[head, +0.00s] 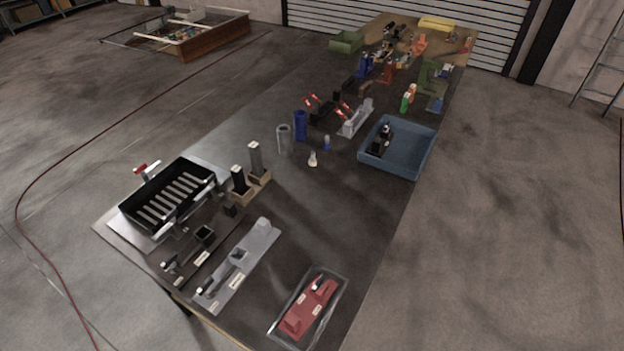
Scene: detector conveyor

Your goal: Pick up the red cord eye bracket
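Several red things lie on the long dark table (335,210), and I cannot tell for sure which is the red cord eye bracket. A flat red piece with pale labels (300,318) lies in a clear-rimmed tray (341,291) at the near end. Small red-and-white parts (312,99) sit on a dark fixture around the table's middle. A red block (388,69) stands farther back, too small to make out. Neither of my grippers is in view.
A black slotted bin (165,172) stands at the near left, beside dark and grey fixtures (262,240). A blue tray (415,150) with a black part is at the right edge. Blue and grey cylinders (300,126) stand mid-table. The near right table surface is mostly clear.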

